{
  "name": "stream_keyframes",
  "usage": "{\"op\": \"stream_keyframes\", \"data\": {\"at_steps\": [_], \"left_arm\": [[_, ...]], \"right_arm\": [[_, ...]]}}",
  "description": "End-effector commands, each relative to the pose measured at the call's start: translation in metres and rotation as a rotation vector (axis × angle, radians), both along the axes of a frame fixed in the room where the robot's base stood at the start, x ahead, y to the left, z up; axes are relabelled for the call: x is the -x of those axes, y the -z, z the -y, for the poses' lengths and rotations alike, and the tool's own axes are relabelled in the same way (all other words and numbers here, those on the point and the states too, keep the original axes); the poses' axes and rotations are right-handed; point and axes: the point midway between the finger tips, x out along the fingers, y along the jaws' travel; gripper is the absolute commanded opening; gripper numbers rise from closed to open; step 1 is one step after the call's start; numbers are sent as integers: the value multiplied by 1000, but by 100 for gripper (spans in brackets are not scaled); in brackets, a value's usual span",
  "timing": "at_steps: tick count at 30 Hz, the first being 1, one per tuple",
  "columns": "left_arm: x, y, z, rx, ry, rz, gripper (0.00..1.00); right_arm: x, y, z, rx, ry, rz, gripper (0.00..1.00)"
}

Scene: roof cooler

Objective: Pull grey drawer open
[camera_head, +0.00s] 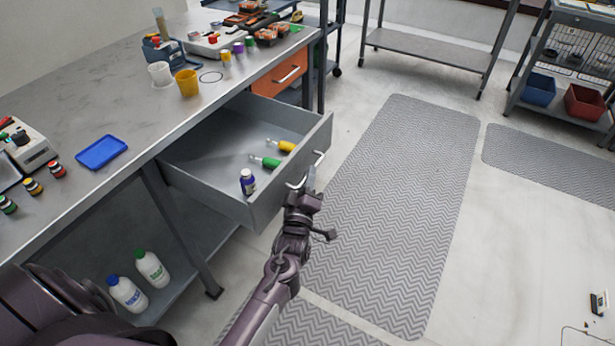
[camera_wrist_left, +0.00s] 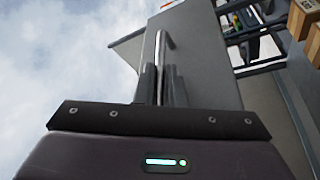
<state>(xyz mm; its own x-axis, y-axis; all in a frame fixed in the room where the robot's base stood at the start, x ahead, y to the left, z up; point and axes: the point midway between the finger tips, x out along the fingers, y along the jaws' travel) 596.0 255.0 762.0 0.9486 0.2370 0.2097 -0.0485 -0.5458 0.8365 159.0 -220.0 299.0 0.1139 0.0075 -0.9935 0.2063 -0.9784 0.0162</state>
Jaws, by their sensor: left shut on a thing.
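The grey drawer (camera_head: 283,190) stands pulled out from under the workbench in the head view, its inside open to view. My left gripper (camera_head: 304,184) is at the drawer's front, shut on the drawer handle (camera_head: 319,160). In the left wrist view the handle (camera_wrist_left: 160,55) stands between the two fingers of the left gripper (camera_wrist_left: 161,85), with the drawer front behind it. My right gripper is not in view.
The workbench (camera_head: 125,85) carries a blue tray (camera_head: 101,151), cups and small jars. An orange drawer (camera_head: 281,75) is shut behind the grey one. Two white bottles (camera_head: 127,293) stand on the lower shelf. The patterned floor mat (camera_head: 400,200) to the right is clear.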

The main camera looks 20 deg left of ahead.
Motion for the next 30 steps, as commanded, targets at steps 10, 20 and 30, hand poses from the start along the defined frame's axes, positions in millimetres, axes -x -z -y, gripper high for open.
{"op": "stream_keyframes", "data": {"at_steps": [10,20,30], "left_arm": [[0,0,-1,0,-1,0,32],[25,8,6,2,-1,-4,32],[70,17,17,0,-3,-2,32]], "right_arm": [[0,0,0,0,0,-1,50],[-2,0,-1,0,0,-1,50],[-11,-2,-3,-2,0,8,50]]}}
